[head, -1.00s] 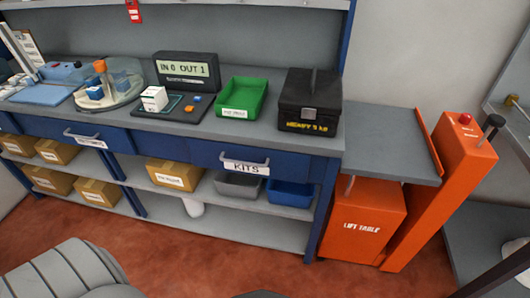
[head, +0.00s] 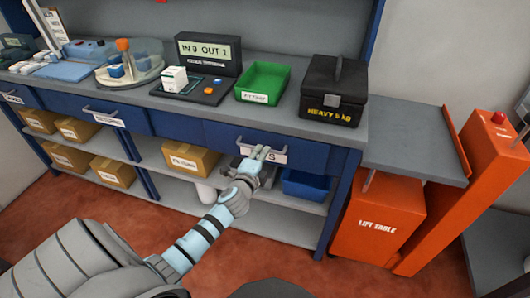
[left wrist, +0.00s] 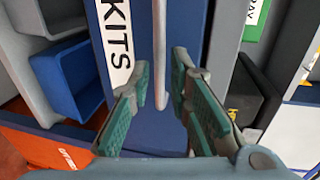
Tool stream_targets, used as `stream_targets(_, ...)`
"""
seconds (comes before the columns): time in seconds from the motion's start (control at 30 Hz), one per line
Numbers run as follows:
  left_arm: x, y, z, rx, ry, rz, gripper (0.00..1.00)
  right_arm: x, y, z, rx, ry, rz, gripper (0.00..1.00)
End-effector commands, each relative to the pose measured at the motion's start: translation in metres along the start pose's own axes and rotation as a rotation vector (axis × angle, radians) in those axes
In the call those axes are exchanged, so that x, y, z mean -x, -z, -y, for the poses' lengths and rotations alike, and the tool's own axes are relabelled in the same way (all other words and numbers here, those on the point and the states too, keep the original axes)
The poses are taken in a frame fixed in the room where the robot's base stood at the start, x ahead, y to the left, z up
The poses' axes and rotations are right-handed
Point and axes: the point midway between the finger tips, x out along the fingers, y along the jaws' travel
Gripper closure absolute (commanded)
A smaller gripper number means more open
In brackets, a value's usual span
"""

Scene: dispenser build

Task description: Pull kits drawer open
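The kits drawer (head: 222,133) is a blue drawer front under the workbench top, and it looks shut. Its white label (head: 278,156) is partly hidden by my left gripper (head: 259,154) in the head view. In the left wrist view the KITS label (left wrist: 117,40) and the drawer's grey bar handle (left wrist: 159,50) show large. My left gripper (left wrist: 165,95) is open there, with green-padded fingers on either side of the handle and a gap to it. I cannot tell whether a finger touches it. My right gripper is not in view.
A blue bin (head: 305,184) and cardboard boxes (head: 188,160) sit on the shelf below. A green tray (head: 263,82) and a black heavy box (head: 333,92) stand on the bench. An orange lift table (head: 378,222) is at the right. The floor in front is clear.

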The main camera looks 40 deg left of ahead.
Motion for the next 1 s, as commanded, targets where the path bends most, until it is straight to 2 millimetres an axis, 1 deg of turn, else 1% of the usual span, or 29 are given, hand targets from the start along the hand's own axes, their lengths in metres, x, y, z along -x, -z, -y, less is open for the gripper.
stream_targets(0.03,-0.010,0.000,-0.002,0.002,0.001,0.000,0.82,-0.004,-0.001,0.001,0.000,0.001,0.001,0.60)
stream_targets(0.1,-0.021,0.000,-0.002,0.002,0.000,0.001,0.82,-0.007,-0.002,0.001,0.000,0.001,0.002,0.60)
stream_targets(0.2,-0.033,0.000,-0.001,0.001,0.000,0.000,0.82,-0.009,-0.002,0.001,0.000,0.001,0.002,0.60)
stream_targets(0.3,-0.038,0.000,-0.001,0.002,-0.001,0.000,0.82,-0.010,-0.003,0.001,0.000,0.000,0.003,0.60)
stream_targets(0.53,-0.039,0.000,0.000,0.002,-0.001,-0.001,0.82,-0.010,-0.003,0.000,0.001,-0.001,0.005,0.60)
stream_targets(0.57,-0.039,0.000,0.000,0.002,-0.001,-0.001,0.84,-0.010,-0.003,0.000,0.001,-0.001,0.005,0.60)
stream_targets(0.6,-0.039,0.000,0.000,0.002,-0.001,-0.001,0.90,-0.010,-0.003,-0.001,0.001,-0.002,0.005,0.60)
stream_targets(0.67,-0.038,0.000,0.000,0.002,-0.001,-0.001,1.00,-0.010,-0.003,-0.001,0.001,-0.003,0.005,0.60)
stream_targets(1.0,-0.038,0.001,-0.001,0.002,-0.001,-0.001,1.00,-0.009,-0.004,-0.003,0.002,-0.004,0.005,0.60)
